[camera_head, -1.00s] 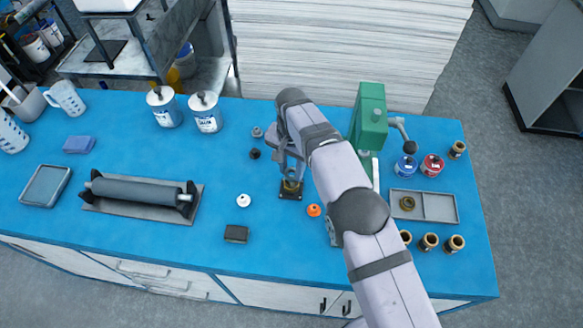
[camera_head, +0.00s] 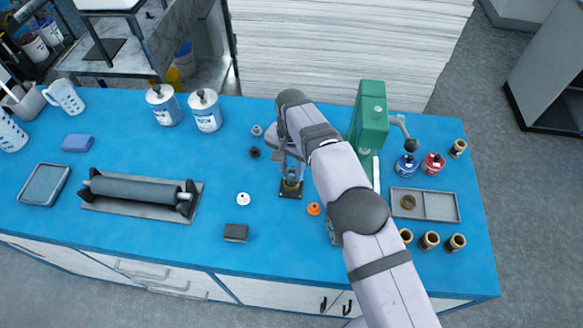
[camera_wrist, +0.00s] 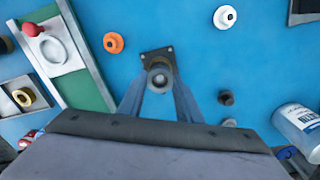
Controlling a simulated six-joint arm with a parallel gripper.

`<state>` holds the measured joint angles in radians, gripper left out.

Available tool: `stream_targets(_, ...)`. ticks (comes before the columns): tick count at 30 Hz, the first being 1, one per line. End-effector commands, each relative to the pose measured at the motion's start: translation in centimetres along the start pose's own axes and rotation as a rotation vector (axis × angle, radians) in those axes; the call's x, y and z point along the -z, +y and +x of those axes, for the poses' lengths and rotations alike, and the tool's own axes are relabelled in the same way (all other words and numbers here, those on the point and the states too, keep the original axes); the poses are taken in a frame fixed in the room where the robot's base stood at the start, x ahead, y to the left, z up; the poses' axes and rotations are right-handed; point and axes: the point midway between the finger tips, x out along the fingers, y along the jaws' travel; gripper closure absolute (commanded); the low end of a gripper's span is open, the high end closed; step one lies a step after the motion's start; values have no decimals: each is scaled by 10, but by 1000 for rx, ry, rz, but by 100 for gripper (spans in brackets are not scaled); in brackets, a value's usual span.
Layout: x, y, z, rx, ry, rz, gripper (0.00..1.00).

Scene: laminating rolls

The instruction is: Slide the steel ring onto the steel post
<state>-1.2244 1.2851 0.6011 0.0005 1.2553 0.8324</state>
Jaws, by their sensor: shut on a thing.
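My gripper (camera_head: 291,179) points down over a small dark square base plate (camera_head: 290,195) in the middle of the blue bench. In the wrist view, its two grey fingers (camera_wrist: 160,94) are shut on the steel ring (camera_wrist: 160,78), a round grey piece with a dark opening. The ring lies almost in line with the base plate (camera_wrist: 146,55), which has screws at its corners. The steel post on this plate is mostly hidden by the ring and the fingers. I cannot tell whether the ring is around the post or just above it.
An orange knob (camera_head: 314,209) lies close right of the plate, a white knob (camera_head: 243,199) and a dark block (camera_head: 236,233) to its left. A green press (camera_head: 369,120) and a grey tray (camera_head: 438,207) stand right. A roller (camera_head: 138,190) lies left.

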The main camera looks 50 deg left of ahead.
Motion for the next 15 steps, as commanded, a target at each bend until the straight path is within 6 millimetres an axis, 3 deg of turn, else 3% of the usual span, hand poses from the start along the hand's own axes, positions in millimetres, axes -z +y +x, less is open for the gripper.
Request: stream_targets(15, 0, 0, 10, 1, 1, 0, 93)
